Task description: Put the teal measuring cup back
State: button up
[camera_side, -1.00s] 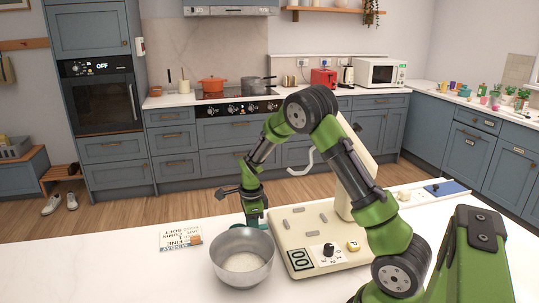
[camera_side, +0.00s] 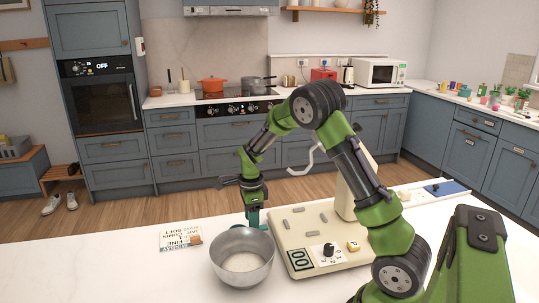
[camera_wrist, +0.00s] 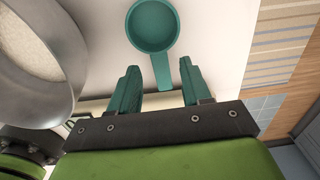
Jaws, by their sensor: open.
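The teal measuring cup (camera_wrist: 152,26) lies at the top middle of the wrist view, its round bowl open towards the camera. Its handle (camera_wrist: 163,70) points down between the two teal fingers of my gripper (camera_wrist: 158,67). The fingers are open, with a gap on each side of the handle. In the side view my gripper (camera_side: 254,213) points down just behind the metal bowl. The cup is mostly hidden there.
The metal bowl (camera_side: 241,258) of pale powder stands close in front of my gripper. A cream stand mixer or scale base (camera_side: 310,245) with a dial is just right of it. A printed card (camera_side: 181,237) lies to the left.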

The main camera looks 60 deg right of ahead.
notch_tip(320, 180, up, 9)
jog(key=s+a+r+n+t+y, duration=0.1)
jog(key=s+a+r+n+t, duration=0.2)
jog(key=s+a+r+n, duration=0.5)
jog(key=s+a+r+n+t+y, duration=0.1)
jog(key=s+a+r+n+t, duration=0.2)
jog(key=s+a+n, duration=0.6)
jog(key=a+n+t, duration=0.1)
jog(key=n, duration=0.5)
jog(key=shift+a, duration=0.2)
